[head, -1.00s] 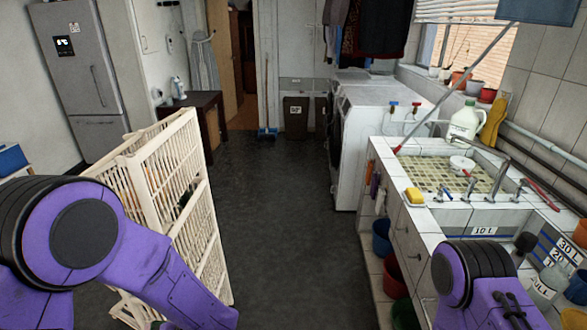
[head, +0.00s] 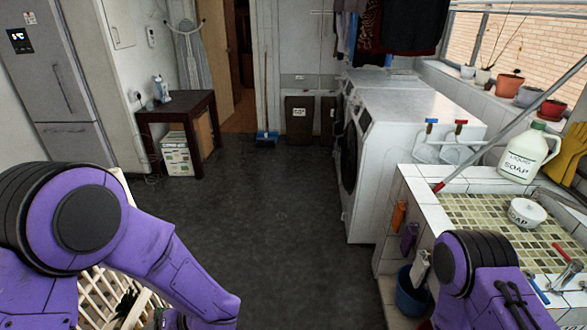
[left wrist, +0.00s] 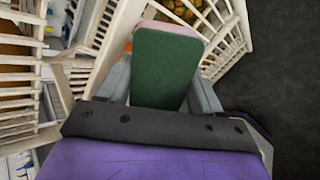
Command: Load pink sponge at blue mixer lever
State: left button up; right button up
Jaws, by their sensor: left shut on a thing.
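In the left wrist view my left gripper (left wrist: 161,84) is shut on a sponge (left wrist: 165,70), its green face toward the camera and a pink edge showing at the top. In the head view my left arm comes in from the left, but its gripper is out of frame. A blue lever (head: 540,291) shows at the sink's near side, close to a red lever (head: 562,252); the tap below is partly cut off. My right arm stands at the lower right, and its gripper is not visible.
The tiled sink (head: 470,207) holds a white soap bowl (head: 526,212); a soap jug (head: 529,152) stands behind it. A cream slatted crate (left wrist: 85,35) is close to my left gripper. A blue bucket (head: 411,292) stands below the sink. The dark floor (head: 290,230) ahead is clear.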

aim_at(530, 275)
jog(key=i, duration=1.9)
jog(key=z, duration=4.45)
jog(key=k, duration=0.25)
jog(key=u, duration=0.75)
jog(key=i, duration=1)
